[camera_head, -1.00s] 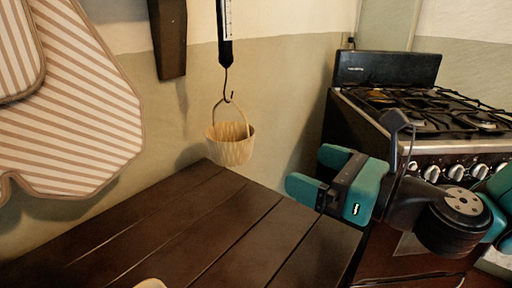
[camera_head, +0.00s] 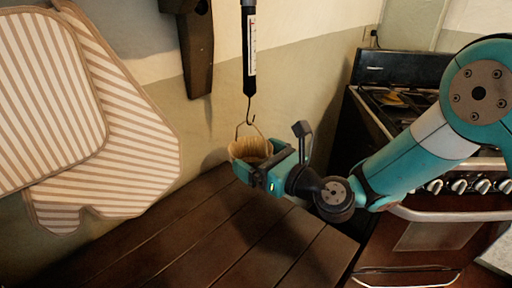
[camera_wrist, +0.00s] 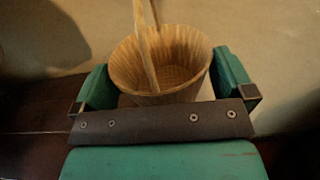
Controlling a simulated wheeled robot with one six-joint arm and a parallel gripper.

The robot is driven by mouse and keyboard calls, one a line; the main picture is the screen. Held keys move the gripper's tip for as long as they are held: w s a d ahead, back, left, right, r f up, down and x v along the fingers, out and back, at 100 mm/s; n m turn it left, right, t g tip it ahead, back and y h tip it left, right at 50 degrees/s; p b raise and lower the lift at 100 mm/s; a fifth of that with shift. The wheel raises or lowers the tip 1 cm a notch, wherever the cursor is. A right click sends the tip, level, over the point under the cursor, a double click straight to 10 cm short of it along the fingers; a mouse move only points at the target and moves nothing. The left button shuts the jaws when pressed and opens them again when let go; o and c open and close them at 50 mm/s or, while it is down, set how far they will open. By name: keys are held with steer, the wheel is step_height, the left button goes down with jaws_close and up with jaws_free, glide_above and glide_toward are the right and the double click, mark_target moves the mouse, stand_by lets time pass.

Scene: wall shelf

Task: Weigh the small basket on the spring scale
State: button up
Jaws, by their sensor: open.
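The small basket (camera_head: 243,150) is pale woven wood with a thin arched handle, and looks upright. Its handle top meets the hook (camera_head: 251,119) of the spring scale (camera_head: 250,55), so it appears to hang there. The scale is dark with a white graduated strip; its reading is too small to make out. My gripper (camera_head: 264,162) is open at the basket, partly hiding its lower right side. In the wrist view the basket (camera_wrist: 160,75) sits between the two green fingers, with slight gaps visible; I cannot tell whether either touches it.
A dark wooden table (camera_head: 170,235) lies below the basket, mostly bare where seen. Striped cloths (camera_head: 120,150) hang on the wall at left. A dark wooden bracket (camera_head: 195,55) is left of the scale. A stove (camera_head: 420,185) stands at right, behind my arm.

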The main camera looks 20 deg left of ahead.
steer(key=shift+w+a, duration=0.15)
steer(key=shift+a, duration=0.25)
steer(key=shift+c, duration=0.5)
steer(key=c, duration=0.5)
steer(key=shift+w+d+r+p, duration=0.1)
steer(key=shift+w+r+p, duration=0.05)
steer(key=shift+r+p, duration=0.65)
steer(key=shift+c, duration=0.2)
steer(key=shift+r+p, duration=0.15)
steer(key=shift+p, duration=0.5)
steer(key=shift+b, duration=0.3)
